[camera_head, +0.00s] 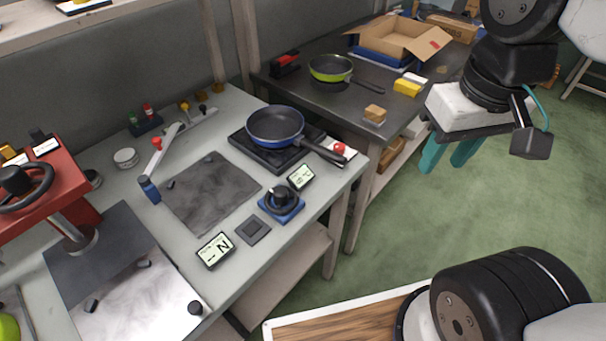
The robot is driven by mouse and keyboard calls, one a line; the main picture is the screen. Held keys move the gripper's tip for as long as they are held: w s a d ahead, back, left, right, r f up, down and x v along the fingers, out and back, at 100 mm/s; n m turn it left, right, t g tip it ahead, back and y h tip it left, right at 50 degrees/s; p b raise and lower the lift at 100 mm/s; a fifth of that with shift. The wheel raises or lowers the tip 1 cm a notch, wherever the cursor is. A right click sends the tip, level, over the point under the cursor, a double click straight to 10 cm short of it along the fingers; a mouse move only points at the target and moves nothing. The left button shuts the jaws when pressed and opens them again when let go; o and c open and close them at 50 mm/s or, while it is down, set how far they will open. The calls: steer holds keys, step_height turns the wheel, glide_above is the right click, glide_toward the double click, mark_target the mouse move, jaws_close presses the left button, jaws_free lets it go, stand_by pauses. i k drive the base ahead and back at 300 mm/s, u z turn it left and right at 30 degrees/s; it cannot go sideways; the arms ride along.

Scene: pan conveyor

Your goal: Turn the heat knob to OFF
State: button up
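The heat knob looks to be the round black knob on a blue base (282,203) near the front edge of the light workbench. Its pointer and any OFF mark are too small to read. A blue frying pan (275,128) sits on the black burner plate (243,142) behind the knob. A small display (300,177) stands between knob and burner. My gripper (450,158), with teal fingers, hangs over the green floor at the upper right, well away from the knob. Its fingers show a gap between them and hold nothing that I can see.
A second display (215,250) reads N. A red button (340,149) is beside the burner. A red press with a black wheel (30,190) stands at left. The dark table (300,92) holds a green pan (331,69) and a cardboard box (400,38). Green floor is clear at right.

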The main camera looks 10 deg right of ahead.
mark_target(338, 146)
steer(key=z, duration=1.05)
steer(key=i, duration=0.4)
steer(key=u, duration=1.25)
